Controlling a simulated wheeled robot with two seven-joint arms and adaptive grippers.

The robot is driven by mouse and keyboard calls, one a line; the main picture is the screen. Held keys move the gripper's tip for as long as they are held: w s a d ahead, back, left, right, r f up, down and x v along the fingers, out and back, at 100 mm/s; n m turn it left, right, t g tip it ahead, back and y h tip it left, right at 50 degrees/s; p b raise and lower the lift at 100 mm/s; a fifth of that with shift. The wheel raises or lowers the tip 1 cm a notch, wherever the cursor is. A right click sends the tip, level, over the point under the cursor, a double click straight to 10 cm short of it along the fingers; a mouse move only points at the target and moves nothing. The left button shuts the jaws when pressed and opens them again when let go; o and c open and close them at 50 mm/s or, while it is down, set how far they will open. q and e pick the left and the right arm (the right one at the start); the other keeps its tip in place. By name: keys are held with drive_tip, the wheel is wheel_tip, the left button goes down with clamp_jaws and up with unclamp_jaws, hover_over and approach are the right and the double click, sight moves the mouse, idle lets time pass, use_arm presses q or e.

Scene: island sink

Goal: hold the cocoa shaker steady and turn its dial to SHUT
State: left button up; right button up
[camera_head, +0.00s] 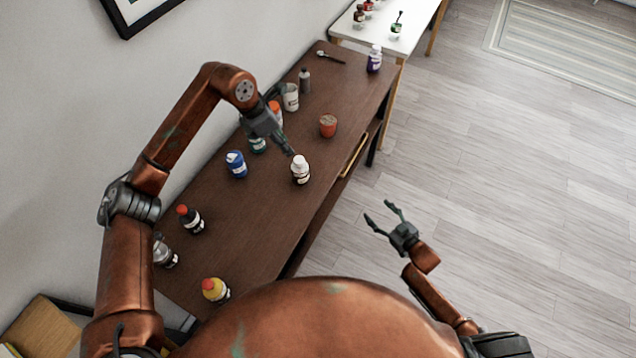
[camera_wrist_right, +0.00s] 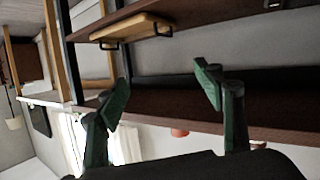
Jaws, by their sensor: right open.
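A small dark jar with a white cap and pale label (camera_head: 300,172), which looks like the cocoa shaker, stands upright on the brown table (camera_head: 262,222) near its front edge. Its dial and markings are too small to read. My left gripper (camera_head: 287,148) is just up and left of the jar, with dark fingertips close to its cap. I cannot tell whether they touch it or how far apart the fingers are. My right gripper (camera_head: 380,212) is open and empty, out over the floor right of the table. Its spread green fingers (camera_wrist_right: 160,95) show in the right wrist view.
Near the jar stand a red-brown cup (camera_head: 328,126), a blue jar (camera_head: 236,164) and a white container (camera_head: 291,97). A red-capped bottle (camera_head: 190,219) and a yellow jar (camera_head: 215,290) stand nearer me. The right floor is clear.

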drive_tip(key=w+a+r+n+y, duration=0.1)
drive_tip(key=a+r+y, duration=0.1)
drive_tip(key=a+r, duration=0.35)
drive_tip(key=w+a+r+n+y, duration=0.1)
drive_tip(key=a+r+n+y, duration=0.1)
drive_tip(key=r, duration=0.6)
drive_tip(key=y, duration=0.3)
approach(299, 171)
drive_tip(key=shift+g, duration=0.3)
drive_tip(key=w+f, duration=0.1)
drive_tip(key=w, duration=0.1)
drive_tip(key=w+a+f, duration=0.1)
drive_tip(key=w+f, duration=0.1)
drive_tip(key=shift+a+f, duration=0.1)
drive_tip(key=shift+f, duration=0.05)
drive_tip(key=shift+w+a, duration=0.2)
drive_tip(key=shift+a, duration=0.1)
drive_tip(key=shift+x, duration=3.6)
drive_tip(key=shift+c, duration=0.3)
drive_tip(key=c, duration=1.3)
